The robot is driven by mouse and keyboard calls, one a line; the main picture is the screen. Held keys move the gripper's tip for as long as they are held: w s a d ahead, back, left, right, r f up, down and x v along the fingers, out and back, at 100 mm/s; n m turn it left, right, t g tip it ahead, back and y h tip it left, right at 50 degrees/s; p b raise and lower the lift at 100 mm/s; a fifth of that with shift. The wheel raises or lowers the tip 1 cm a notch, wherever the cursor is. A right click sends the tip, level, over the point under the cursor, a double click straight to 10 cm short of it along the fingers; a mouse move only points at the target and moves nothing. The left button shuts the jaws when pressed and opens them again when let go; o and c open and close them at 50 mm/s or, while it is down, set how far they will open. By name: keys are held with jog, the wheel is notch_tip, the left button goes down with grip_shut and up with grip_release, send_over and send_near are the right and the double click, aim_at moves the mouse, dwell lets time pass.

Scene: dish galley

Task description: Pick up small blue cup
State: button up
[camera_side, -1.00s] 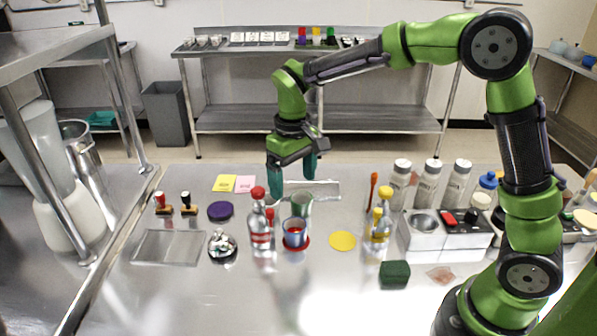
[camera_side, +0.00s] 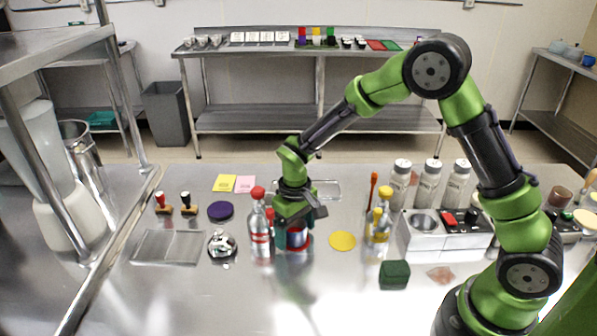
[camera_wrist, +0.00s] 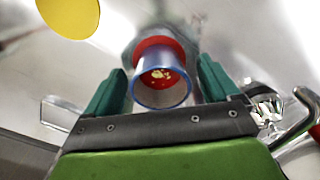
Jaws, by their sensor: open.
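The small blue cup (camera_side: 297,240) stands upright on a red disc on the steel counter. In the wrist view the cup (camera_wrist: 160,98) shows its blue rim and a red inside with pale specks. The red disc (camera_wrist: 160,43) shows behind it. My gripper (camera_side: 290,240) is low at the cup, pointing down. In the wrist view its two teal fingers (camera_wrist: 160,75) are open, one on each side of the cup, with a gap on both sides. The side view hides part of the cup behind my gripper.
A clear bottle with a red cap (camera_side: 259,232) stands close to the left of my gripper. A yellow disc (camera_side: 342,241) lies to the right, with yellow-capped bottles (camera_side: 379,228) beyond it. A metal bell-like object (camera_side: 222,246) is farther left.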

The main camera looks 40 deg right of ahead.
jog(key=shift+f, duration=0.1)
jog(key=c, duration=1.1)
jog(key=shift+c, duration=0.7)
